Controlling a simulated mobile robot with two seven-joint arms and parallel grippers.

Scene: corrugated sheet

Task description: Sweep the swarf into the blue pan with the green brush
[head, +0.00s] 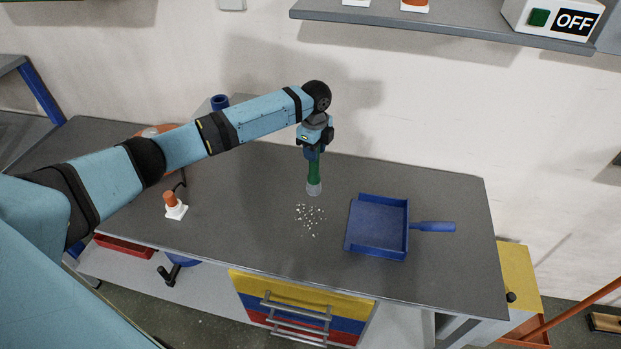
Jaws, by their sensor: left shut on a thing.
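The swarf (310,218) is a loose scatter of small pale bits on the dark grey bench top. The blue pan (379,226) lies flat to the right of the swarf, with its handle pointing right. My left gripper (314,148) is shut on the green brush (315,170) and holds it upright, bristles down. The pale bristle end is just behind the swarf, at or near the bench surface; I cannot tell whether it touches. The gripper's fingers partly hide the top of the brush handle. My right gripper is not in view.
A small orange and white object (174,205) stands on the bench (240,215) at left. A shelf (440,27) with an OFF box (555,19) hangs above at right. Coloured drawers (300,305) are below. The bench right of the pan is clear.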

